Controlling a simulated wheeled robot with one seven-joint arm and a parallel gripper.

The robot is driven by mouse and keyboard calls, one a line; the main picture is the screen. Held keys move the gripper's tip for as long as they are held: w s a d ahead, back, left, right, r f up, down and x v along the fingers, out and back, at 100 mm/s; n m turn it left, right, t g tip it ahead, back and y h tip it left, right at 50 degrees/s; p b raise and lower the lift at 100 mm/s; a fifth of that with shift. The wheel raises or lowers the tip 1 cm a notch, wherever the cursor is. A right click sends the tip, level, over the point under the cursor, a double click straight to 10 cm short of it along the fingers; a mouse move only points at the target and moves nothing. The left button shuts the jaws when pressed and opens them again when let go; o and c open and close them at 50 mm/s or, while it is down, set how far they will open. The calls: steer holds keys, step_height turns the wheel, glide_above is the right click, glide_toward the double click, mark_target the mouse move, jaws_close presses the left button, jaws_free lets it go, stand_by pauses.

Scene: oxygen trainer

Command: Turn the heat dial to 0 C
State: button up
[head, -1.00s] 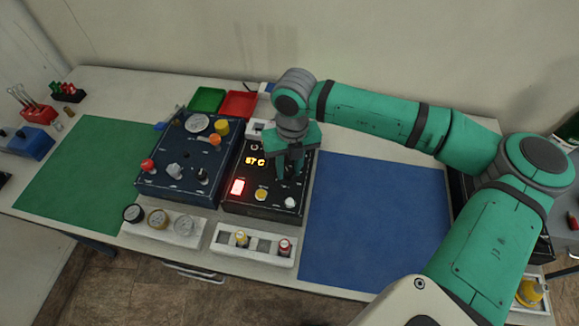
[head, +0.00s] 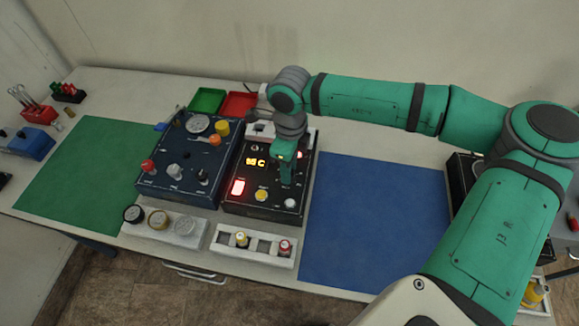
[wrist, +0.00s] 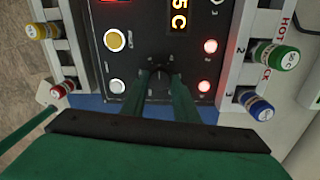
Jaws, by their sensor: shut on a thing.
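The black control box (head: 268,208) with the heat display stands in the middle of the table. Its lit yellow display (head: 256,162) shows a two-digit reading in C, too blurred to be sure of; the wrist view cuts it off at "5 C" (wrist: 179,20). My gripper (wrist: 160,80) is shut on the dark heat dial (wrist: 160,71), one finger on each side. In the head view my gripper (head: 287,176) comes down onto the right side of the box and hides the dial.
A blue box (head: 160,184) with knobs and a gauge stands close on the left. A white rack (head: 262,250) with capped vials is in front. The wrist view shows capped vials (wrist: 275,55) in a rack at the right. A blue mat (head: 375,225) lies clear to the right.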

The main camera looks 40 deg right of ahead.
steer(key=n, duration=0.3)
steer(key=shift+w, duration=0.2)
steer(key=shift+n, duration=1.1)
steer(key=o, duration=1.1)
steer(key=shift+s, duration=0.1)
steer(key=shift+c, duration=0.2)
step_height(320, 180, up, 11)
steer(key=shift+w, duration=0.2)
steer(key=shift+w+d+f, duration=0.1)
